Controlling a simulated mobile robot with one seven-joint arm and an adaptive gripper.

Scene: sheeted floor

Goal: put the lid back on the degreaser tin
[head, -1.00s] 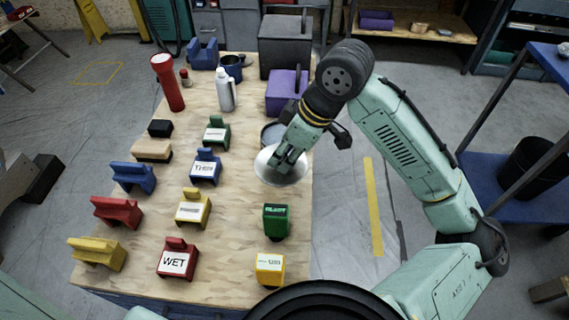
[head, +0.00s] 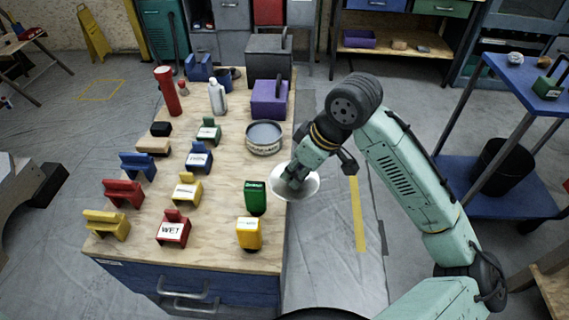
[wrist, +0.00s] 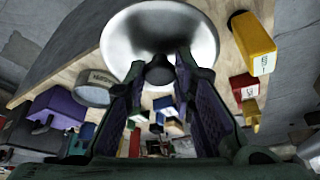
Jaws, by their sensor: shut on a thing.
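My gripper (head: 296,176) is shut on the knob of a round silver lid (head: 308,188), over the right edge of the wooden-topped bench. The lid also shows at the top of the wrist view (wrist: 195,32), with its dark knob (wrist: 160,71) between my fingers. The degreaser tin (head: 264,146) is a round, grey, open-topped tin with a label, standing near the bench's right edge. It is farther back than the lid and apart from it. The tin also shows at the left of the wrist view (wrist: 92,88).
A purple box (head: 270,100) stands behind the tin. Several coloured blocks fill the left.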

